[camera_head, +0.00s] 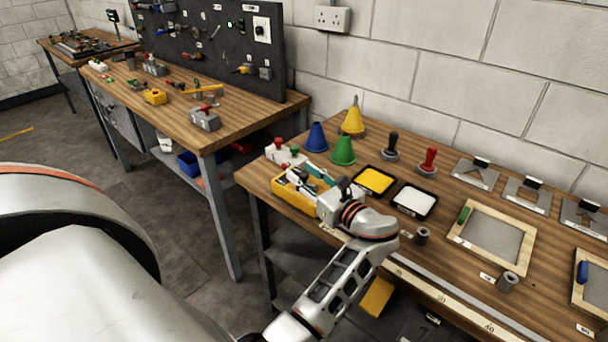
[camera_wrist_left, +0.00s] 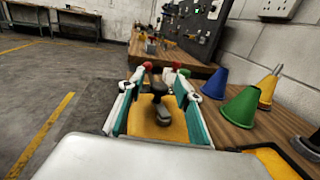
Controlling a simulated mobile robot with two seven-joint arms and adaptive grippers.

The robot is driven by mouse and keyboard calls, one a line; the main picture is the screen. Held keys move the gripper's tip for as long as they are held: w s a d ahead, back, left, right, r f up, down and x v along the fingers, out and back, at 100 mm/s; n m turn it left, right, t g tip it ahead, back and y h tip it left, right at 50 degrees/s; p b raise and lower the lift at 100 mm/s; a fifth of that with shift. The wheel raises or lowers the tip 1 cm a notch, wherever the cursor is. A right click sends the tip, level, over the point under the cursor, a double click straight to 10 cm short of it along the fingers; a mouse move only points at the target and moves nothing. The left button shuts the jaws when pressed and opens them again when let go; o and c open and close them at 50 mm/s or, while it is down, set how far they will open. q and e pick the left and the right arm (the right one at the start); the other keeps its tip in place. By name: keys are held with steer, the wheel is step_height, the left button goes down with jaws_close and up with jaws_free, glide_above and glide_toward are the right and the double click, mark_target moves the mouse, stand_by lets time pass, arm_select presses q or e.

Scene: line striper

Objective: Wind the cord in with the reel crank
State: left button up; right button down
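A yellow reel body (camera_head: 290,194) sits at the left end of the right-hand wooden bench; its yellow surface also shows in the left wrist view (camera_wrist_left: 150,127). A crank with a dark knob (camera_wrist_left: 157,90) and a grey arm stands over it. My left gripper (camera_head: 308,178) is over the reel. In the wrist view its white and teal fingers (camera_wrist_left: 156,95) are apart, one on each side of the crank knob, with gaps visible. Whether they touch the crank lower down is unclear. I cannot make out the cord. My right gripper is not in view.
Red and green knobs (camera_head: 281,143) stand just behind the reel. Blue (camera_head: 317,137), green (camera_head: 343,150) and yellow cones (camera_head: 353,118) are near the wall. Yellow (camera_head: 375,181) and white trays (camera_head: 413,201) lie right of my gripper. Another bench (camera_head: 180,113) stands to the left, across a floor gap.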

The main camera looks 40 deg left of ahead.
mark_target(304, 174)
arm_select(q)
step_height(304, 174, up, 10)
stand_by(0.6)
